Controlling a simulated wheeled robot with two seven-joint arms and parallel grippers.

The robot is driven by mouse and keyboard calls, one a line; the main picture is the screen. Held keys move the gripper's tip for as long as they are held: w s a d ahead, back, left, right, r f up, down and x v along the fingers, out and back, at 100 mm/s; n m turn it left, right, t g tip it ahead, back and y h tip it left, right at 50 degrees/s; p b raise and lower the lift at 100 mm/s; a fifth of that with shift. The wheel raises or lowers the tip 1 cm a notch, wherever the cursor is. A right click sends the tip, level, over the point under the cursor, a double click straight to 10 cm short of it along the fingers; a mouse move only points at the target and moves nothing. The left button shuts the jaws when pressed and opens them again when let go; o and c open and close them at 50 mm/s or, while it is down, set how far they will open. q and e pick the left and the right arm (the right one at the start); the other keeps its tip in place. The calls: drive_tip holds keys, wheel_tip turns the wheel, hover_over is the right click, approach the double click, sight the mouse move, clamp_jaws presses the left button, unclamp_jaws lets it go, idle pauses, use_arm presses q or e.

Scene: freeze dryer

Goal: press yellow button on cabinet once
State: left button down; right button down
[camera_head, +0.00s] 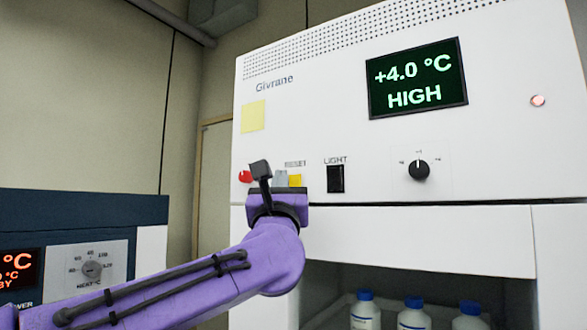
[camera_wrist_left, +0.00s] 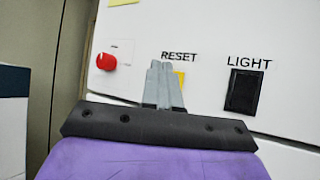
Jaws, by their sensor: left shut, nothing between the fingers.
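The yellow button (camera_head: 295,180) is on the white cabinet (camera_head: 330,130), under the word RESET. In the left wrist view the yellow button (camera_wrist_left: 179,79) is partly hidden behind my gripper's fingers. My left gripper (camera_head: 281,177) is shut and empty, with its grey fingers together. In the left wrist view the fingertips (camera_wrist_left: 160,64) overlap the button's left side, just below the RESET label. I cannot tell whether they touch the panel. My right gripper is not in view.
A red knob (camera_wrist_left: 106,61) is left of the button, and a black LIGHT switch (camera_head: 335,179) is to its right. A dial (camera_head: 418,169) and a green display (camera_head: 417,78) are farther right. Several bottles (camera_head: 413,316) stand in the open compartment below.

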use_arm(q)
drive_tip(key=shift+w+d, duration=0.4)
drive_tip(key=shift+w, duration=0.2)
idle(1.6)
drive_tip(key=shift+w+d, duration=0.25)
drive_tip(key=shift+d, duration=0.05)
drive_tip(key=shift+w+d, duration=0.2)
drive_tip(key=shift+w, duration=0.1)
idle(0.9)
drive_tip(key=shift+s+f, duration=0.1)
drive_tip(key=shift+s+a+b, duration=0.5)
drive_tip(key=shift+b, duration=0.2)
